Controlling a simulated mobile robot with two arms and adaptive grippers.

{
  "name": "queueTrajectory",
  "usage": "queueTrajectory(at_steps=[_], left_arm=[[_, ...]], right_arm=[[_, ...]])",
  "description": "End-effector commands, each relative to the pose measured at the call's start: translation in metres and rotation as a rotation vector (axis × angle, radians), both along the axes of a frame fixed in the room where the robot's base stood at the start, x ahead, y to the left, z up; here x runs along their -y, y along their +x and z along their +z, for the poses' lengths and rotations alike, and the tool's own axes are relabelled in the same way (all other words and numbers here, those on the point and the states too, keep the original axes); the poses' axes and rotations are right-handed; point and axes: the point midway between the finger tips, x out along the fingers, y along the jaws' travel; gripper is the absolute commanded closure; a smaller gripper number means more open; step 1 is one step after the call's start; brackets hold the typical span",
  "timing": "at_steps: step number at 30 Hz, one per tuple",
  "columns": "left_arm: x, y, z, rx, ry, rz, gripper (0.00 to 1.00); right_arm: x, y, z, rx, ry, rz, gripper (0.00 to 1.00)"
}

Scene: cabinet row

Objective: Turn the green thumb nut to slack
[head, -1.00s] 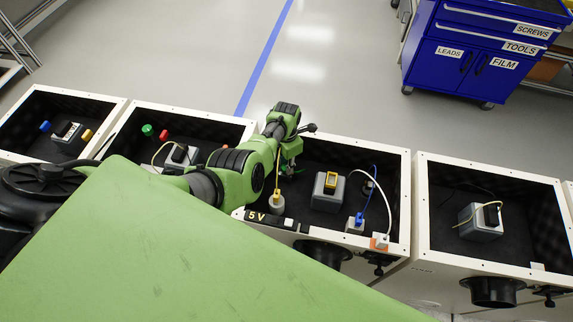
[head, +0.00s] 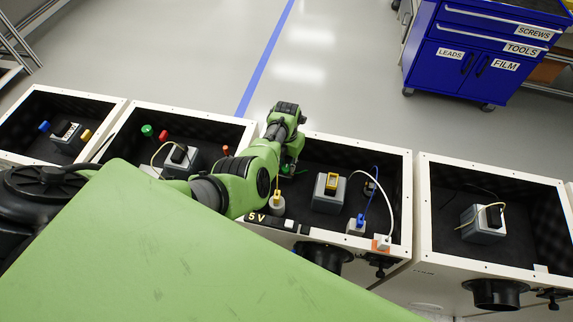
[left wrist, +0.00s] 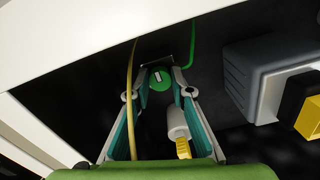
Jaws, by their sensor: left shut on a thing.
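The green thumb nut (left wrist: 160,77) shows in the left wrist view as a round green knob with a pale slot mark. It sits inside the open-topped cabinet (head: 345,146) in the middle of the row. My left gripper (left wrist: 161,84) reaches down into this cabinet with its fingertips on either side of the nut, shut on it. In the head view the gripper (head: 288,167) is small and my own arm partly covers it, so the nut is hard to make out there. My right gripper is not in view.
A grey block with a yellow-framed black top (head: 327,191) stands right of the gripper. Yellow and green wires run near the nut. Cabinet walls enclose the gripper. Neighbouring cabinets stand on both sides.

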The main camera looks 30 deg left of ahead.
Motion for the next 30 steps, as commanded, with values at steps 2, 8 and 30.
queueTrajectory(at_steps=[2, 8, 30], left_arm=[[0.002, -0.003, -0.003, -0.007, -0.004, 0.003, 1.0], [0.002, -0.003, -0.003, -0.007, -0.004, 0.002, 1.0], [0.001, 0.0, 0.015, 0.001, 0.0, 0.001, 0.62]], right_arm=[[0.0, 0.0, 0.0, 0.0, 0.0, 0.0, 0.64], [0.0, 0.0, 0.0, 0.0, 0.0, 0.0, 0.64], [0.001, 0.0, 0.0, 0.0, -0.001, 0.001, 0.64]])
